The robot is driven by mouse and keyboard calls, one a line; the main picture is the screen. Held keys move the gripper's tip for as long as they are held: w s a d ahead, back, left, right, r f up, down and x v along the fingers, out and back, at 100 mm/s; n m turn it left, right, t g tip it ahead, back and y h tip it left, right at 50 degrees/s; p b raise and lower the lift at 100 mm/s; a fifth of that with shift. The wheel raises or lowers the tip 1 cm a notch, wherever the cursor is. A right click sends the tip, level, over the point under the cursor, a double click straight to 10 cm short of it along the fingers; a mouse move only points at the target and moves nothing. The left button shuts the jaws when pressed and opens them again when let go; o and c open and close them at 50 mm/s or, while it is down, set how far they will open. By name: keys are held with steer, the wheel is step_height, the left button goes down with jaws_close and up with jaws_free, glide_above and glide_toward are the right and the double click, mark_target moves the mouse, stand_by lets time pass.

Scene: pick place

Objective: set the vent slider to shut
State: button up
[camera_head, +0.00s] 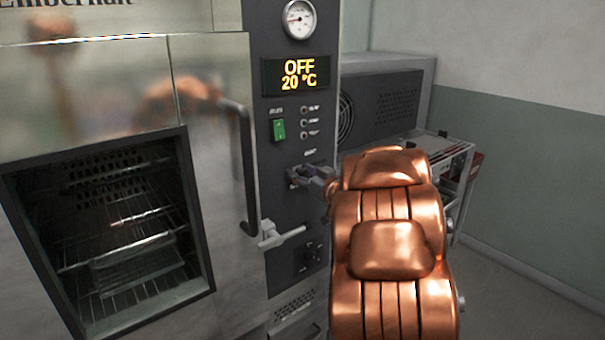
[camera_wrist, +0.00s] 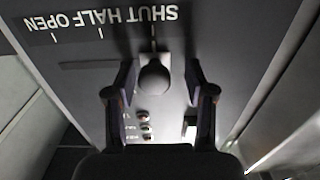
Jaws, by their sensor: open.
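The vent slider's dark rounded knob (camera_wrist: 153,82) shows in the wrist view, where the panel is upside down. It lines up with the mark under SHUT, at the right end of the SHUT, HALF, OPEN scale (camera_wrist: 100,22). My gripper (camera_wrist: 161,70) is open, with one finger on each side of the knob and a visible gap to each. In the head view my gripper (camera_head: 310,180) is at the oven's control panel (camera_head: 290,150), and my copper arm hides part of that area. The knob cannot be made out clearly there.
The panel also carries a green switch (camera_head: 278,129), small indicator lights (camera_head: 304,122) and a display (camera_head: 298,74) reading OFF 20 °C. The oven door handle (camera_head: 243,165) and a latch lever (camera_head: 281,237) stick out left of my gripper. A grey vented unit (camera_head: 385,105) stands behind.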

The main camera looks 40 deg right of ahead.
steer(key=s, duration=1.2)
stand_by(0.6)
